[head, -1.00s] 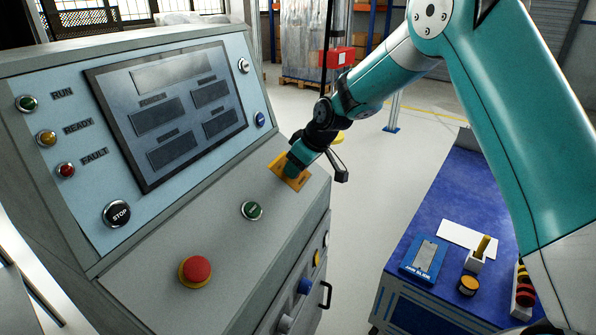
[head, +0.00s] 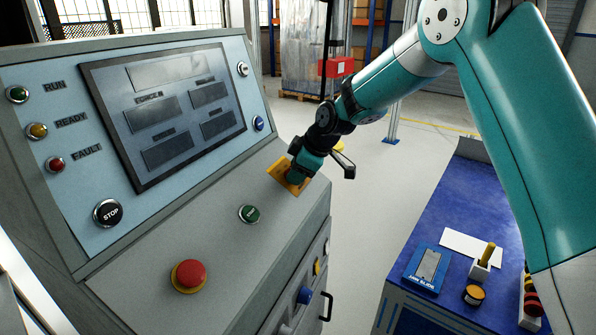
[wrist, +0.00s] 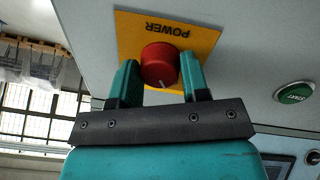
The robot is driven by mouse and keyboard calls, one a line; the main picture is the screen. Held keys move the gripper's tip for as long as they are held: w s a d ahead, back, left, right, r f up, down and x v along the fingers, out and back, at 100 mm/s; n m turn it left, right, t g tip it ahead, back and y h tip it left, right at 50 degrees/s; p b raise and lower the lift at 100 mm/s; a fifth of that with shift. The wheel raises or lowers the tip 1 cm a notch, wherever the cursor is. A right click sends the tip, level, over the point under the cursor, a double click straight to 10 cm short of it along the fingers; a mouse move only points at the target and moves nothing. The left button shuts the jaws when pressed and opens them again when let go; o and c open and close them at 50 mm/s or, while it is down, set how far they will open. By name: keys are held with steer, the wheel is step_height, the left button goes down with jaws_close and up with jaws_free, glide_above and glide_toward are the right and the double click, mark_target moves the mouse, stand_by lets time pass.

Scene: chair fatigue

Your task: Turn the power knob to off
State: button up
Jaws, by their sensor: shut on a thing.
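The red power knob (wrist: 160,66) sits on a yellow plate (wrist: 203,38) marked POWER, upside down in the wrist view. A white mark shows on the knob's lower front edge. My gripper (wrist: 160,78) is shut on the knob, with one teal finger on each side. In the head view my gripper (head: 300,168) is at the yellow plate (head: 283,176) on the console's right sloped panel, and it hides the knob there.
A green START button (head: 249,214) and a red emergency button (head: 189,276) are on the same panel. A black STOP button (head: 108,213) and a display (head: 165,112) are on the upright face. A blue bench (head: 455,212) with small items stands right.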

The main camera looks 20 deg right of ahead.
steer(key=shift+w, duration=0.1)
steer(key=o, duration=0.9)
steer(key=shift+r, duration=0.1)
steer(key=v, duration=1.7)
steer(key=shift+s+d+r, duration=0.1)
steer(key=shift+s, duration=0.15)
